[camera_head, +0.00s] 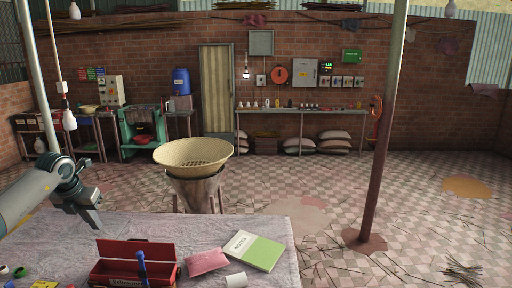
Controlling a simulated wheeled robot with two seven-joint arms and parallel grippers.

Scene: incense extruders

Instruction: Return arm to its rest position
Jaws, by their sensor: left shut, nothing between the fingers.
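My left arm comes in from the left edge, and its gripper (92,218) hangs above the back left part of the cloth-covered table (200,226). The fingers point down and to the right, are closed together and hold nothing. The gripper is behind and to the left of a red toolbox (120,270) and looks apart from it. My right arm and gripper are not in this view.
On the table are the red toolbox with a blue-handled tool (141,266), a pink pouch (207,262), a green-and-white book (254,250) and a white cup (236,280). A woven basket (193,153) on a stand is behind the table. A pole (383,130) stands right.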

